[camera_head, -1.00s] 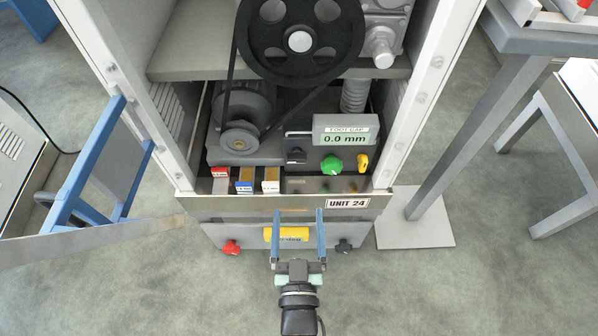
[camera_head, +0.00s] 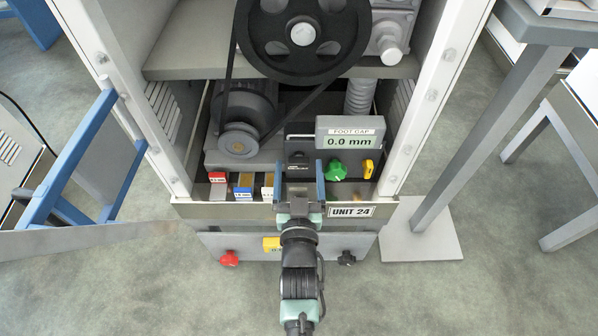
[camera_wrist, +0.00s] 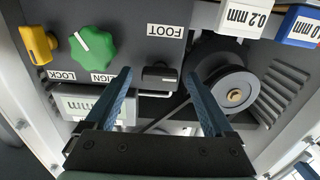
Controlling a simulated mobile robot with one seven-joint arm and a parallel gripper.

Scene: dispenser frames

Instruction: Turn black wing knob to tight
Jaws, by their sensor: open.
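The black wing knob (camera_wrist: 160,77) sits on a dark panel beside the word FOOT in the wrist view. Its short bar lies crosswise in the picture. In the head view the knob (camera_head: 298,158) shows just beyond my fingertips. My gripper (camera_head: 299,167) is open and empty. In the wrist view its two blue fingers (camera_wrist: 159,82) stand apart, one to each side of the knob in the picture. I cannot tell how much depth separates them from it. No tight marking is readable.
A green knob (camera_head: 337,170) and a yellow knob (camera_head: 368,168) are to the right. A display (camera_head: 350,134) reads 0.0 mm. Labelled blocks (camera_head: 243,187) stand left. A pulley (camera_head: 238,139) and belt are close by. A lower panel (camera_head: 215,243) carries red and black knobs.

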